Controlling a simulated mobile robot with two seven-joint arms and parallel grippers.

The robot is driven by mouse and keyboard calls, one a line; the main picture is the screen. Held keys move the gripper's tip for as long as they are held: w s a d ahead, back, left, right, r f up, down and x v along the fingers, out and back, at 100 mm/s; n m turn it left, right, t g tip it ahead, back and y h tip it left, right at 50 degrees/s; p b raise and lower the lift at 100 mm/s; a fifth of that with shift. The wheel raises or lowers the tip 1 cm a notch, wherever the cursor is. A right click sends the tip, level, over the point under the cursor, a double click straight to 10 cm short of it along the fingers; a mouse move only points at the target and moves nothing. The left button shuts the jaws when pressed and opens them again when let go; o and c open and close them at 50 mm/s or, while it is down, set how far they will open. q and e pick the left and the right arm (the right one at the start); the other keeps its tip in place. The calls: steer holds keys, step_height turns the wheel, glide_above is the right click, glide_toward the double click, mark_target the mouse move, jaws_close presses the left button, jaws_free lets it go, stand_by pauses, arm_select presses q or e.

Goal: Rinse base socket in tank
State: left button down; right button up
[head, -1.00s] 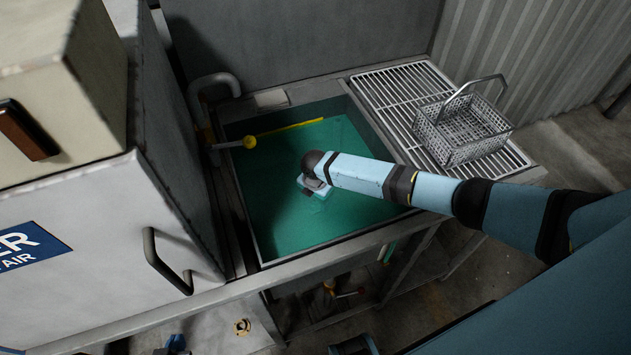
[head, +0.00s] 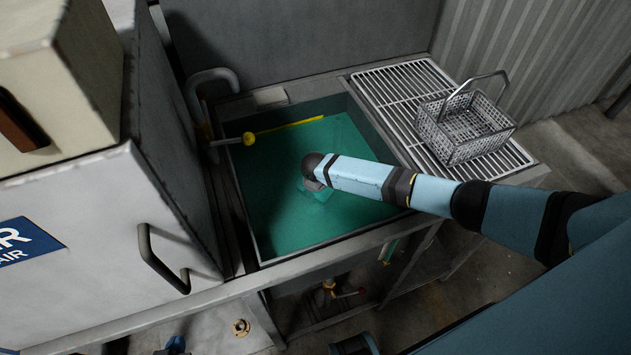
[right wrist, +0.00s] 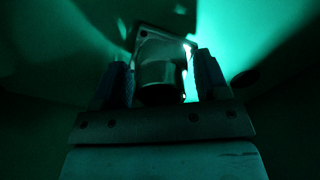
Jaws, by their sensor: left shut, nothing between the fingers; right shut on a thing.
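The tank (head: 262,262) is an open metal basin of green liquid. My right arm reaches into it from the right, and my right gripper (head: 314,198) is under the surface, dim and blurred. In the right wrist view my right gripper (right wrist: 163,85) is shut on the base socket (right wrist: 160,52), a dark part with a squarish flange and a round opening. Green light surrounds it, and its far side is in shadow. In the head view the socket is hidden. My left gripper (head: 175,345) shows only partly at the bottom edge, shut and empty, away from the tank.
A wire basket (head: 463,128) stands on the slatted drain rack (head: 392,82) right of the tank. A yellow ball (head: 249,139) on a rod sits at the tank's back left. A grey cabinet (head: 95,235) with a handle borders the left. A brass fitting (head: 240,327) lies low in front.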

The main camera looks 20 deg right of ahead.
steer(key=shift+r, duration=0.15)
stand_by(0.3)
steer(key=shift+r+p, duration=0.85)
step_height(320, 180, up, 26)
steer(key=p, duration=1.4)
steer(key=shift+r+p, duration=0.2)
steer(key=shift+p, duration=0.15)
stand_by(0.3)
